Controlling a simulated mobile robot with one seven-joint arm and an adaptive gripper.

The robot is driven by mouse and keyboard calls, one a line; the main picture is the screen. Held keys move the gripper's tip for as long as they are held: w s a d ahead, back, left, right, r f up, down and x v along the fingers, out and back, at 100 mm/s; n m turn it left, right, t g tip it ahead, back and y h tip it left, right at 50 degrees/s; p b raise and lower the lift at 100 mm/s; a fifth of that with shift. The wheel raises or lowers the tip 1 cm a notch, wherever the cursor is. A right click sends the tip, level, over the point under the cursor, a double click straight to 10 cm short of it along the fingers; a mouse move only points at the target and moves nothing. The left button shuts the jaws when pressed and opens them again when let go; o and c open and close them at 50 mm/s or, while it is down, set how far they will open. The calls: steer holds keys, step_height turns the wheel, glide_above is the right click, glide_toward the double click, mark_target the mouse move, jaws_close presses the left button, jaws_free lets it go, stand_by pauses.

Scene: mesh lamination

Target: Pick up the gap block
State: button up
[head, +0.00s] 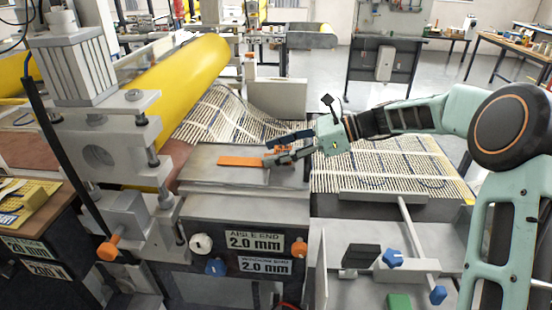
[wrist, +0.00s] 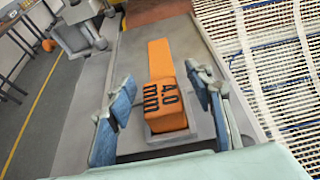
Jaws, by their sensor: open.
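The gap block is an orange bar marked "4.0 mm". In the wrist view the gap block (wrist: 166,85) lies on a grey metal plate (wrist: 205,132), with its labelled thicker end towards me. In the head view the gap block (head: 241,161) lies flat on the grey plate, its right end close to my fingers. My gripper (head: 279,148) is open. In the wrist view my gripper (wrist: 166,98) has one blue-padded finger on each side of the labelled end, with a visible gap on both sides. I cannot tell the exact height of the fingertips above the plate.
A yellow roller (head: 185,85) and its grey frame stand left of the plate. Slatted mesh (head: 385,170) lies to the right and behind. Signs reading "2.0 mm" (head: 254,240) are on the front, beside knobs (head: 215,267). A blue-knobbed clamp (head: 393,258) is at front right.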

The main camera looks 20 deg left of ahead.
jaws_close()
steer(key=shift+r, duration=0.1)
stand_by(0.3)
